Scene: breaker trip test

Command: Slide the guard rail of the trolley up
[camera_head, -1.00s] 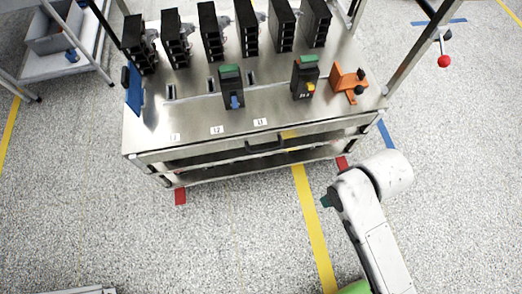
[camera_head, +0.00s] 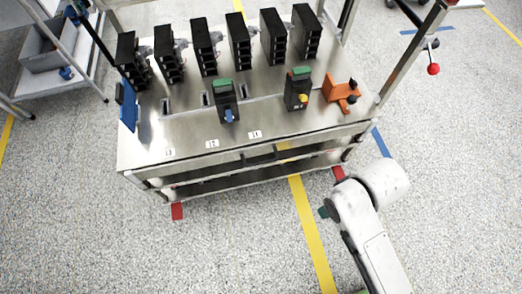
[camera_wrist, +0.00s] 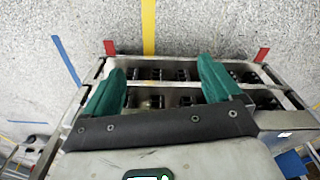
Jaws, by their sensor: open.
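The trolley (camera_head: 290,127) stands in front of me in the head view, with a steel top and lower shelves below its front edge. A dark handle (camera_head: 260,157) sits below the front edge. In the wrist view a pale bar (camera_wrist: 180,61) crosses the trolley's front, with black units on the shelves behind it. I cannot tell for sure which bar is the guard rail. My gripper (camera_wrist: 162,65) is open and empty, its green fingers wide apart over the trolley's front in the wrist view. Its distance from the bar is unclear.
Several black breakers (camera_head: 238,42) stand along the back of the top. Two green-topped breakers (camera_head: 226,102) and an orange device (camera_head: 340,92) are nearer. Posts rise at the trolley's corners. A grey bin (camera_head: 42,48) is on a left-hand cart. The floor in front is clear.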

